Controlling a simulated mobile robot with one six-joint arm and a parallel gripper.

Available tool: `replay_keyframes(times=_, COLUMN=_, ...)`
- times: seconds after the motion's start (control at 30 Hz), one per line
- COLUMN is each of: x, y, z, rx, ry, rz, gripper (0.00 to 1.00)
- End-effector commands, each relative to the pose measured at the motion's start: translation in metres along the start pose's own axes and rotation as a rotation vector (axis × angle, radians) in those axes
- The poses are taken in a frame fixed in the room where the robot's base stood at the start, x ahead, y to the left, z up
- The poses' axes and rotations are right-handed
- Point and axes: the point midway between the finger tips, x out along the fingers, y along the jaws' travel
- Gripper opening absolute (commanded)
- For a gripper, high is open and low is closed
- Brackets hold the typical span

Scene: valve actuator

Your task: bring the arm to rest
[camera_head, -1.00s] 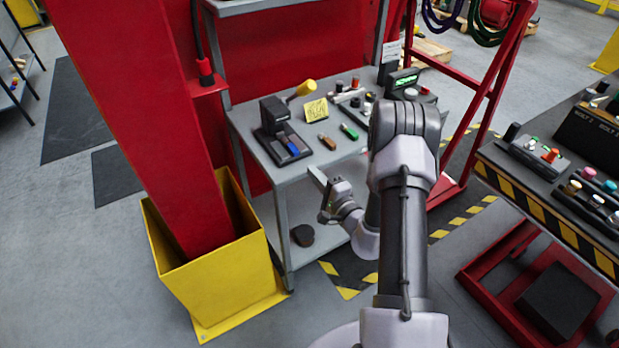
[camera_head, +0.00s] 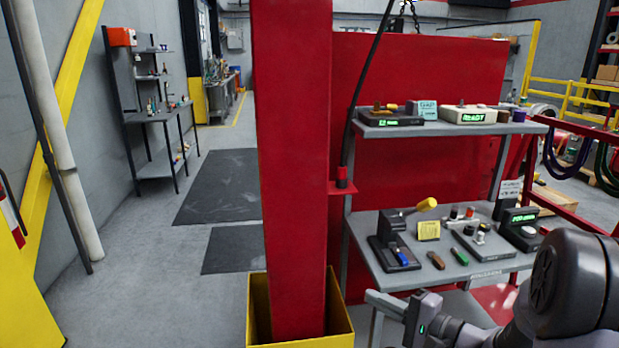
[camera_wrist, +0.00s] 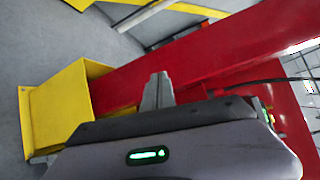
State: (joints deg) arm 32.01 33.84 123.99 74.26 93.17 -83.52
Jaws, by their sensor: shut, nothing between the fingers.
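My gripper (camera_head: 380,301) shows at the lower right of the head view, in front of the grey workbench's front edge and just right of the red post. Its fingers point left and look closed together, with nothing held. My arm bends in from the lower right corner. In the wrist view my gripper's fingers (camera_wrist: 158,88) are shut, with the red post and its yellow base behind them. The picture does not show clearly how far the fingers are from the post.
The red post (camera_head: 293,150) stands in a yellow guard box (camera_head: 343,327) at the centre. The workbench (camera_head: 399,281) carries several tools and devices; a shelf (camera_head: 450,128) is above it. Open floor (camera_head: 130,280) lies to the left. A red frame (camera_head: 578,132) with hoses stands at right.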

Motion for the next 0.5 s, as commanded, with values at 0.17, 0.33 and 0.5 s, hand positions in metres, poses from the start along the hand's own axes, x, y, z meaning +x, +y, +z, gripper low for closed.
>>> replay_keyframes(times=0.17, x=-0.017, y=-0.01, z=0.187, rx=-0.16, ry=-0.339, rz=0.478, gripper=0.0)
replay_keyframes(times=0.33, x=-0.1, y=0.014, z=0.254, rx=-0.48, ry=-0.243, rz=0.9, gripper=0.0)
replay_keyframes(times=0.5, x=-0.147, y=0.005, z=0.248, rx=-0.718, ry=-0.012, rz=0.99, gripper=0.0)
